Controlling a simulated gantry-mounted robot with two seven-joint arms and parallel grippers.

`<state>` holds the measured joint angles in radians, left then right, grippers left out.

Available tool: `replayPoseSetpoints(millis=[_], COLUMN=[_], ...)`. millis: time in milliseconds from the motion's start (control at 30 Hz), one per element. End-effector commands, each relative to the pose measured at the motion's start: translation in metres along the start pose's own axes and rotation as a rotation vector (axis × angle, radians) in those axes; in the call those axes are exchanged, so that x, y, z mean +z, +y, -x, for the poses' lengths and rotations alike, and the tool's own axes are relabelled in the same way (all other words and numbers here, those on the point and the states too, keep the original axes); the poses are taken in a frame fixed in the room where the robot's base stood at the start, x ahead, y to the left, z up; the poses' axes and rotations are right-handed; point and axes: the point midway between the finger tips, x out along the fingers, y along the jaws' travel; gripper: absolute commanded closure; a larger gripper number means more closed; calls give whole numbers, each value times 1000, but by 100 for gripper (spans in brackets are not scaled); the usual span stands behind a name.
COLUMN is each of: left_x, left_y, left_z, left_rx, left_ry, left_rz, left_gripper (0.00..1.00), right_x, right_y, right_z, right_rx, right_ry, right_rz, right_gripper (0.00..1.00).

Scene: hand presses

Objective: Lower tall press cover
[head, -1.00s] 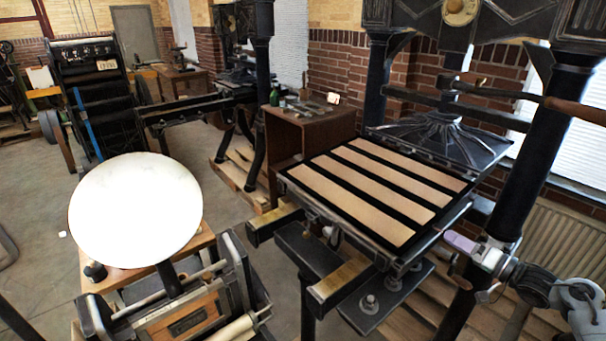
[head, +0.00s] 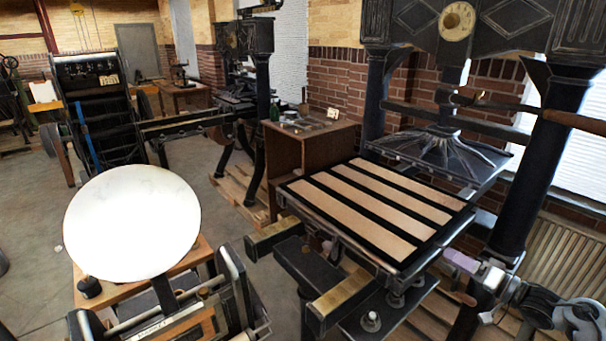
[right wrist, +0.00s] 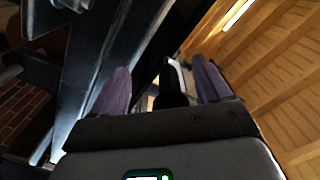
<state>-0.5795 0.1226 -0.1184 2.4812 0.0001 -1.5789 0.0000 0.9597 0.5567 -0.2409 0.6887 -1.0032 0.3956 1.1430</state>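The tall black press (head: 540,150) stands at the right in the head view. Its flat cover with tan and black stripes (head: 375,205) lies about level over the bed, in front of the ribbed platen (head: 440,148). My right gripper (head: 458,261) has purple fingertips and is just right of the cover's near right corner, beside the press's right column. In the right wrist view the two purple fingers (right wrist: 162,88) stand apart, with a dark shape seen between them; contact with it cannot be made out. My left gripper is not in view.
A second press with a round white disc (head: 132,222) stands at the left front. A wooden cabinet (head: 300,165) is behind the striped cover. A radiator (head: 565,255) is at the right wall. Open floor (head: 215,215) lies between the presses.

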Motion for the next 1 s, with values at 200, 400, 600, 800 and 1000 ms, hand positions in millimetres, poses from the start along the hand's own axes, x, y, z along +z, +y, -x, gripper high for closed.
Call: replayPoseSetpoints(millis=[200, 400, 600, 800, 1000], left_x=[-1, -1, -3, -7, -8], left_y=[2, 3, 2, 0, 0], left_z=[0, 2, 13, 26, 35], left_rx=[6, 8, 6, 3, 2], left_ry=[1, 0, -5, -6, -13], left_rz=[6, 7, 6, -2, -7], left_gripper=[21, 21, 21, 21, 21], right_x=[-2, -3, -5, -5, -4], right_y=[-2, -2, -4, -4, -4], right_z=[0, 1, 12, 28, 44], right_rx=[-3, -3, -3, -2, -4], right_ry=[2, 3, 3, 3, 3], right_rz=[2, 2, 1, 3, 2], right_gripper=[0, 0, 0, 0, 0])
